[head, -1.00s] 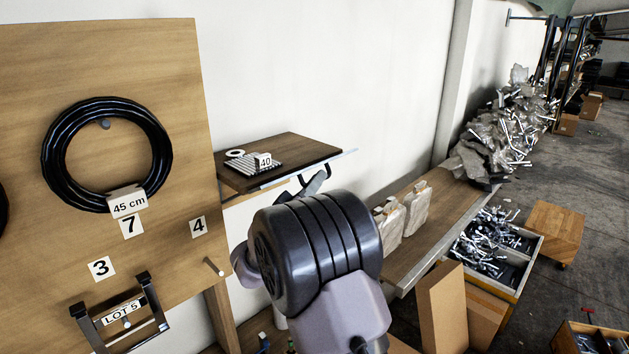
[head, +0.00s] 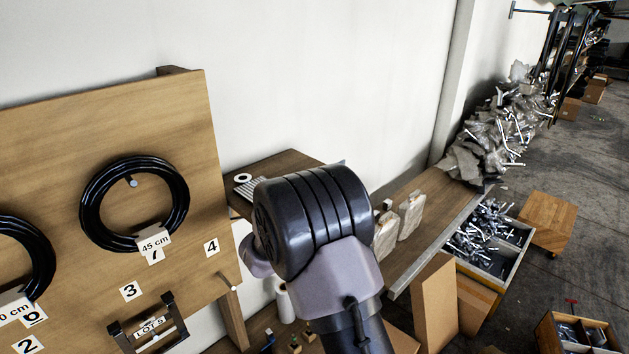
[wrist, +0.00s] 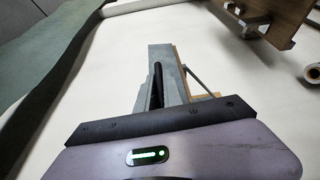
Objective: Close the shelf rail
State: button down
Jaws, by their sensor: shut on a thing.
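The small dark wood shelf (head: 278,166) stands on the wall right of the pegboard. Its front and right end are mostly hidden behind my arm; a pale sliver of its metal rail (head: 341,163) shows at the right end. In the head view my fingers are hidden behind my dark wrist joint. In the wrist view my gripper (wrist: 165,82) reaches forward and is shut, with a grey and tan piece between and beyond the fingers. This appears to be the rail, but the exact grip is hard to see.
A pegboard (head: 60,140) with black hose coils (head: 135,205) and number tags stands close on the left. A long bench (head: 440,205) with wrapped packs is on the right, with cardboard (head: 435,300) and metal-part crates below. A white roll (head: 285,300) is under the shelf.

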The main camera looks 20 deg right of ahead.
jog(key=shift+w+a+r+n+g+p, duration=0.15)
jog(key=shift+w+r+n+g+p, duration=0.2)
jog(key=shift+n+p, duration=0.75)
jog(key=shift+m+p, duration=0.3)
jog(key=shift+p, duration=0.05)
jog(key=c, duration=1.5)
grip_release()
jog(key=shift+f, duration=0.1)
jog(key=b+v, duration=0.2)
jog(key=v, duration=0.6)
jog(key=b+v, duration=0.2)
jog(key=v, duration=0.7)
jog(key=shift+s+a+r+b, duration=0.1)
jog(key=shift+s+r+b, duration=0.15)
jog(key=shift+b, duration=0.15)
